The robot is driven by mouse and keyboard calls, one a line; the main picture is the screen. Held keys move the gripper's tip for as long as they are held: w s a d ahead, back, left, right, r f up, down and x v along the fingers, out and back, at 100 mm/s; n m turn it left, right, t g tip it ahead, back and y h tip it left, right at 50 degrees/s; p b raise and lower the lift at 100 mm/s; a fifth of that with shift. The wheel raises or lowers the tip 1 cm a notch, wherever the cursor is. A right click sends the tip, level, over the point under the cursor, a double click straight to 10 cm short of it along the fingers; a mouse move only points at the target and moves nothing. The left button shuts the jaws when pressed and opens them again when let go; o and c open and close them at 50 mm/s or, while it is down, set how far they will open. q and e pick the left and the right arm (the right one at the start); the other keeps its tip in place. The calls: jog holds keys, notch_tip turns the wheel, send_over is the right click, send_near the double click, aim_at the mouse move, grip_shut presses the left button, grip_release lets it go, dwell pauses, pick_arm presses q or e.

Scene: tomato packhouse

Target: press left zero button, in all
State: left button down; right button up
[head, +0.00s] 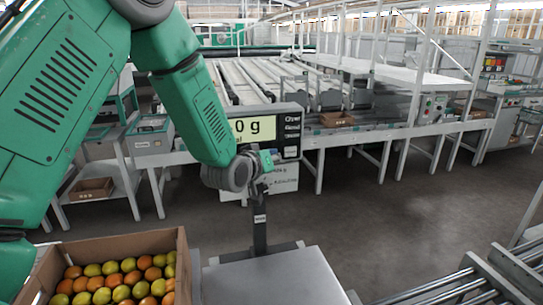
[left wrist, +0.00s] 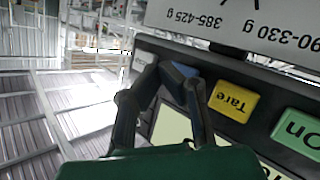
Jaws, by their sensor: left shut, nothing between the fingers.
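A scale display (head: 258,128) stands on a post behind a flat metal pan (head: 275,280) in the head view. The visible end of its reading is "0 g". My left gripper (head: 264,162) is in front of the display's lower edge, shut and empty. In the left wrist view the button panel appears upside down, with a yellow Tare button (left wrist: 234,101), a green On button (left wrist: 298,129) and a pale button (left wrist: 145,62). A blue button (left wrist: 183,69) is partly hidden by my left gripper (left wrist: 163,78). I cannot read its label or tell whether the fingertips touch it.
A carton (head: 180,250) of red, orange and yellow-green tomatoes stands left of the pan. A roller conveyor (head: 450,293) lies at the lower right. A white weight-range sign (left wrist: 240,25) is beside the panel. Sorting tables stand behind, with clear floor between.

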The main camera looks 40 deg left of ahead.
pick_arm(q)
jog(key=s+d, duration=0.3)
jog(key=shift+s+d, duration=0.15)
jog(key=shift+d, duration=0.25)
dwell(0.9)
jog(key=s+d+f+m+g+b, duration=0.1)
jog(key=s+d+f+g, duration=0.1)
jog(key=s+f, duration=0.6)
jog(key=s+d+f+m+g+h+b, duration=0.1)
jog(key=s+f+g, duration=0.3)
jog(key=s+f, duration=0.4)
jog(key=s+d+f+m+g+b, duration=0.1)
jog(key=s+d+f+m+g, duration=0.2)
jog(key=s+f, duration=0.4)
jog(key=shift+s+d+f+g+h+b, duration=0.1)
jog(key=shift+s+f+g+h+b, duration=0.1)
jog(key=shift+f, duration=1.9)
jog(key=shift+s+d+f+g+h+b, duration=0.1)
jog(key=shift+s+f+g+b, duration=0.1)
jog(key=shift+f, duration=1.85)
jog(key=s+d+f+m+g+b, duration=0.1)
jog(key=s+f+g, duration=0.3)
jog(key=s, duration=1)
jog(key=shift+f+m, duration=0.7)
jog(key=shift+f, duration=0.25)
